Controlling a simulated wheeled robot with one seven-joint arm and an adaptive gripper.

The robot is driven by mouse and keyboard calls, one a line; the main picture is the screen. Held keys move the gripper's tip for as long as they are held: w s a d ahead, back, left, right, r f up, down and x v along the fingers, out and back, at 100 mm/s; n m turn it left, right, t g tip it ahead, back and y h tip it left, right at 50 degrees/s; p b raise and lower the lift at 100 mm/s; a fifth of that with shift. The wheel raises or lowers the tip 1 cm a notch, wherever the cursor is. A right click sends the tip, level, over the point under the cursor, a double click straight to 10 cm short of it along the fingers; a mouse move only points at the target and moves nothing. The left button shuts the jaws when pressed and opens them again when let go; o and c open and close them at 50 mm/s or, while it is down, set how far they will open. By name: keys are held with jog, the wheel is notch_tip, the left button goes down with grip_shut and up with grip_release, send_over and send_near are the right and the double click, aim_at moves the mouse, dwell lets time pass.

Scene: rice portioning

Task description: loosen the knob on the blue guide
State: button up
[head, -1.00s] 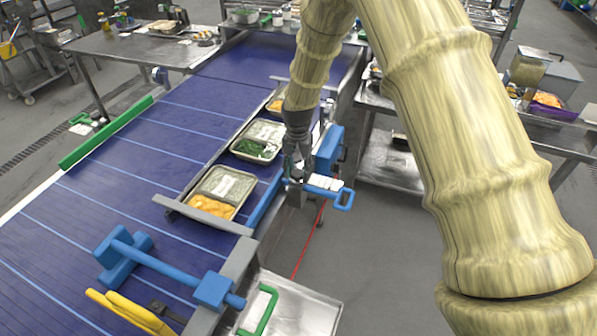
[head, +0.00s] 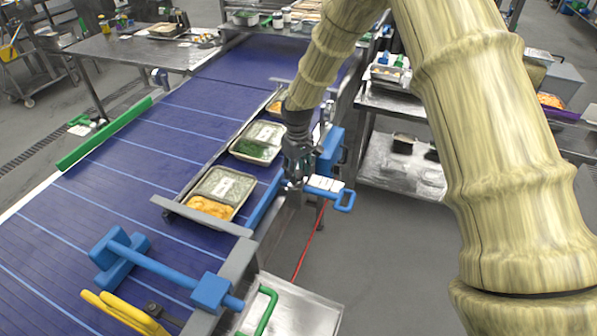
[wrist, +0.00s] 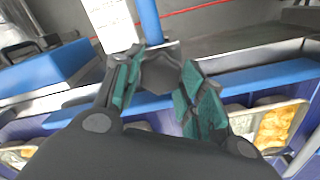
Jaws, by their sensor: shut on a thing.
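The blue guide (head: 264,205) runs along the right edge of the conveyor, with a blue block behind it and a white-labelled blue handle (head: 344,201) sticking out to the right. In the wrist view its blue rail (wrist: 262,77) crosses behind the fingers, and a blue bar (wrist: 150,20) runs away from them. My gripper (head: 292,182) points down at the guide. In the wrist view my gripper (wrist: 163,68) has its green-padded fingers around a dark grey knob (wrist: 160,78) and is shut on it. The fingers hide the knob's sides.
Food trays (head: 220,187) stand in a row on the blue conveyor (head: 130,180), just left of the guide. Another blue clamp bar (head: 160,265) and a yellow-handled item (head: 120,312) lie at the front. Steel tables stand at the back and right. Floor right of the guide is clear.

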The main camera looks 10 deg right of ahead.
aim_at(297, 173)
jog(key=n, duration=0.5)
jog(key=shift+s+f+n, duration=0.1)
jog(key=shift+n, duration=0.2)
jog(key=n, duration=0.5)
jog(key=shift+n, duration=0.3)
jog(key=shift+s, duration=0.1)
jog(key=o, duration=1)
jog(key=shift+r, duration=0.3)
notch_tip(297, 173, up, 12)
jog(key=shift+f, duration=0.25)
